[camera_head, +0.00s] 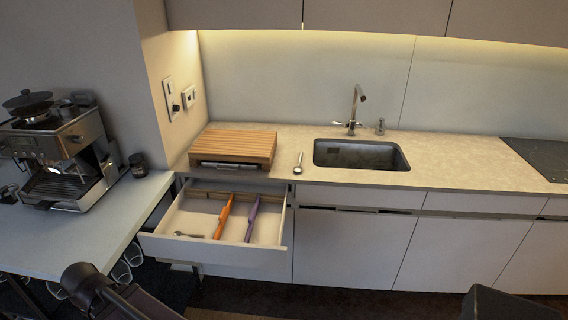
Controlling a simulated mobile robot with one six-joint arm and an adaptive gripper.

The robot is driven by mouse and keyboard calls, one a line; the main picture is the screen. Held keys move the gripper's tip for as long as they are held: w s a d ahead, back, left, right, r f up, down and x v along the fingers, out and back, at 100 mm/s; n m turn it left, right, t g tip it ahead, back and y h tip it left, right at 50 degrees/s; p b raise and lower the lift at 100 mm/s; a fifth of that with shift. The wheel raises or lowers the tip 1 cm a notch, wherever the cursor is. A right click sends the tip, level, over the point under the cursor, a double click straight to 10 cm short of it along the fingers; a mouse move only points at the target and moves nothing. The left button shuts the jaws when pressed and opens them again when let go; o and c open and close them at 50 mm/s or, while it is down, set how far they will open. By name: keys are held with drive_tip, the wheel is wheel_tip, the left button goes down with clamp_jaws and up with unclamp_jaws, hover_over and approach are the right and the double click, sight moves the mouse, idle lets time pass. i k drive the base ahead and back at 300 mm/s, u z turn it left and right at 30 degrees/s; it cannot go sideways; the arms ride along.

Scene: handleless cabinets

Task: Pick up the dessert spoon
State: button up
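A small metal spoon-shaped utensil (298,164) lies on the countertop between the wooden board and the sink, its rounded end toward the front edge. Another small metal utensil (188,234) lies near the front left of the open drawer (215,252). It is too small to tell which of the two is the dessert spoon. The drawer also holds an orange-handled utensil (223,217) and a purple one (252,219), lying apart. My gripper's fingers do not show; only dark parts of my own body appear along the bottom edge.
The drawer stands pulled out below the wooden board (234,143). The sink (360,154) with its faucet (355,108) is right of it, and a dark cooktop (540,156) is at far right. A coffee machine (62,152) stands on the left table (85,228). The cabinet fronts right of the drawer are shut.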

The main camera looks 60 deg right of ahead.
sight(298, 169)
drive_tip(key=u, duration=1.2)
drive_tip(key=k, duration=2)
drive_tip(key=z, duration=1.3)
